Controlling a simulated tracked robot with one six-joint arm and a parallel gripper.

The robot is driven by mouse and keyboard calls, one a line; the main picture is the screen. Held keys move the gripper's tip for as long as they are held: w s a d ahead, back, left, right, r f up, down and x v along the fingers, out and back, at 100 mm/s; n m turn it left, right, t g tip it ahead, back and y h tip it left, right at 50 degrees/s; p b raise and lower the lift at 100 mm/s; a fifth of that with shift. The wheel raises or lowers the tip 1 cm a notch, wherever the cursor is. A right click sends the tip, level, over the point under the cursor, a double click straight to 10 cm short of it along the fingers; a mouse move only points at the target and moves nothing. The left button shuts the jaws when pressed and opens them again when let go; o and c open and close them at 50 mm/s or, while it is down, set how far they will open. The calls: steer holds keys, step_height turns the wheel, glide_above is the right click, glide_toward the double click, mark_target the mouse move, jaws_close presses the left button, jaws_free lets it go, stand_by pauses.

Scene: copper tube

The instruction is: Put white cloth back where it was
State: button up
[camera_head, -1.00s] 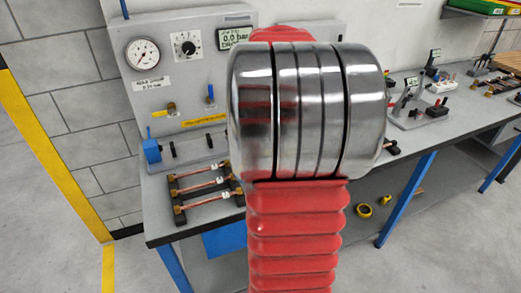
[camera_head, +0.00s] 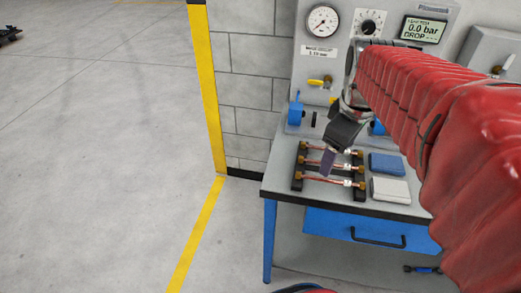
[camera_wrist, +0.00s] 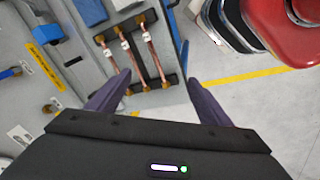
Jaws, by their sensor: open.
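The white cloth (camera_head: 390,190), a folded pad, lies flat on the bench near its front edge. A folded blue cloth (camera_head: 387,164) lies just behind it. In the wrist view, the white cloth (camera_wrist: 121,4) and the blue cloth (camera_wrist: 89,11) are cut off at the top edge. My gripper (camera_head: 327,164) is left of both cloths, over the rack of copper tubes (camera_head: 299,167). In the wrist view my gripper (camera_wrist: 158,78) has its purple fingers wide apart with nothing between them. Its height above the rack is hard to judge.
The test panel (camera_head: 337,55) with gauge, dial and display stands behind the bench. A blue clamp-like fixture (camera_head: 296,110) sits at the bench's back left. A blue drawer (camera_head: 370,230) is under the bench top (camera_head: 275,190). Open floor (camera_head: 90,170) lies to the left.

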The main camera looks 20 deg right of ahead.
steer(key=s+a+m+t, duration=0.1)
steer(key=s+a+m, duration=0.2)
steer(key=a, duration=0.5)
steer(key=s+a+f+m+t+y, duration=0.1)
steer(key=s+a+m+t, duration=0.1)
steer(key=a, duration=0.6)
steer(key=shift+s+a+f+m, duration=0.25)
steer(key=shift+s+m, duration=0.2)
steer(key=shift+m, duration=0.15)
steer(key=shift+c, duration=0.2)
